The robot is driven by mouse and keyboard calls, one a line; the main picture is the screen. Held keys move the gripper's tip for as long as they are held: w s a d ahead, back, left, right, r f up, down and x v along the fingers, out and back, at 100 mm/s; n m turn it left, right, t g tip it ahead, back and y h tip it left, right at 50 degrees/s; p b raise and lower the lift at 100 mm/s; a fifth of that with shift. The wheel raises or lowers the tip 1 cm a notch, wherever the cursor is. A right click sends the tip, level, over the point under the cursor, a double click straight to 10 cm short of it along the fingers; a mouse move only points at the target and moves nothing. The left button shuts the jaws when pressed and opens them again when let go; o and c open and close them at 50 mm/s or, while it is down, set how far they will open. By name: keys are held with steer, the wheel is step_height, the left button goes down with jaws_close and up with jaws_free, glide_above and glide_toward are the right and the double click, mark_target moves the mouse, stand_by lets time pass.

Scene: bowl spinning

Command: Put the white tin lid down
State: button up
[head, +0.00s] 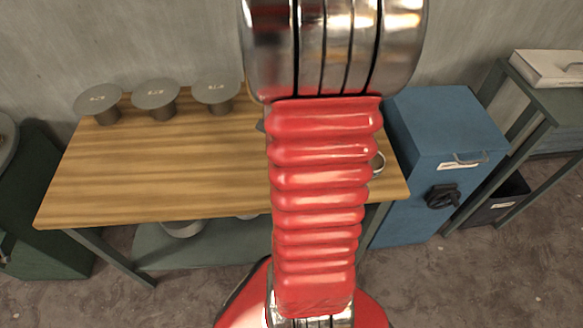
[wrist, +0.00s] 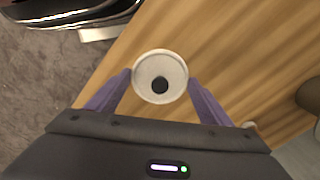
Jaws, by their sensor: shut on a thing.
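The white tin lid (wrist: 148,70) is round with a raised rim and a dark knob at its middle, in the wrist view. My gripper (wrist: 160,82) has its two purple fingers closed on opposite sides of the lid. The lid is over the wooden table (wrist: 215,50), near the table edge that runs along the left. I cannot tell whether it touches the wood. In the head view my red arm hides the gripper and the lid. A small pale curved rim (head: 379,163) shows just right of the arm; I cannot tell what it belongs to.
Several grey round-topped stands line the back left of the wooden table (head: 160,180), including one (head: 156,94) in the middle. The table's left and front are clear. A blue cabinet (head: 445,125) stands right of it, then a green shelf (head: 548,95) with a white box (head: 548,68).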

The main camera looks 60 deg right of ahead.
steer(key=shift+f, duration=1.05)
steer(key=shift+f, duration=1.85)
steer(key=o, duration=1)
steer(key=shift+f, duration=0.1)
step_height(320, 180, up, 12)
steer(key=shift+r, duration=0.15)
